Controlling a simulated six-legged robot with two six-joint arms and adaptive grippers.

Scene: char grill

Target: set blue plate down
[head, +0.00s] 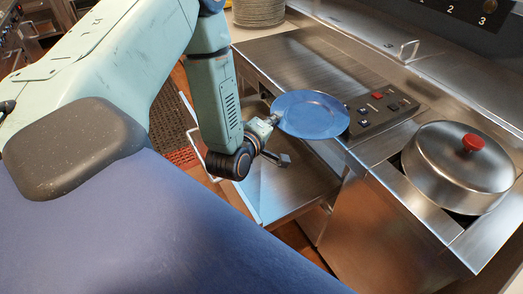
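The blue plate (311,114) is round and roughly level, in the middle of the head view. My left gripper (277,117) is at the plate's left rim and appears shut on it. The plate overlaps the front edge of the steel counter (300,62) in the picture, near the control panel. I cannot tell whether its underside touches the counter or hangs just above it. My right gripper is not in view.
A steel pot with a domed lid and red knob (460,163) stands at the right. A panel with red and dark buttons (384,107) lies beside the plate. A plate stack (259,12) stands at the back. The counter behind the plate is clear. An open steel drawer (290,190) is below.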

